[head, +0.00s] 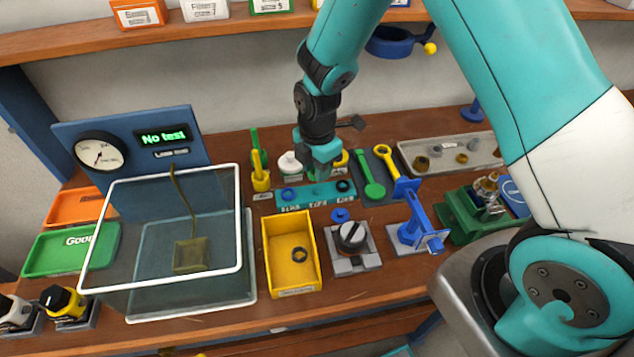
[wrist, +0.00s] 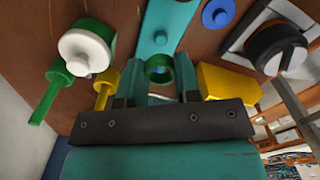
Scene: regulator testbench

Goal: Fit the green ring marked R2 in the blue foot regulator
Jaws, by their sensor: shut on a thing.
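My gripper (head: 318,176) is over the middle of the teal ring strip (head: 318,199). In the wrist view its fingers (wrist: 161,84) are shut on a green ring (wrist: 158,69); no R2 mark is readable. I cannot tell whether the ring is clear of the strip. A regulator with a black knob (head: 352,236) stands on a grey plate to the front right of the strip; it also shows in the wrist view (wrist: 272,48). A small blue disc (head: 340,214) lies just behind it. I cannot tell for sure that this is the blue foot regulator.
A blue ring (head: 288,194) and a black ring (head: 343,186) sit on the strip. A yellow bin (head: 269,262) holds a dark ring. A blue stand (head: 414,232) is right of the regulator. A clear tank (head: 150,290) stands left. Tools stand close around my gripper.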

